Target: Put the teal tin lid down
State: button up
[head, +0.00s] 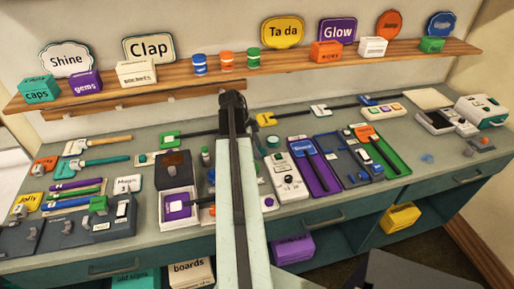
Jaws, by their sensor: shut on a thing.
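My gripper (233,101) is at the far end of my arm, above the back of the counter and near the wall. It is seen from behind and looks shut. What its jaws hold is hidden behind the gripper and arm, so I cannot make out the teal tin lid there. A small round teal thing (272,141) lies on the counter to the right of my arm. It is too small to tell whether it is a tin or a lid.
The counter (330,215) is crowded on both sides of my arm. A purple tray (315,176), a blue tray (349,171) and a green tray (404,168) lie to the right. A wooden shelf (285,67) with signs and boxes runs behind. Small bare patches show at the back.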

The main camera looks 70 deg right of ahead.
jog(key=shift+f, duration=0.35)
jog(key=o, duration=1.3)
jog(key=shift+r, duration=0.35)
jog(key=p+v, duration=1.1)
jog(key=v, duration=0.1)
jog(key=shift+r+p, duration=0.2)
jog(key=shift+p, duration=0.2)
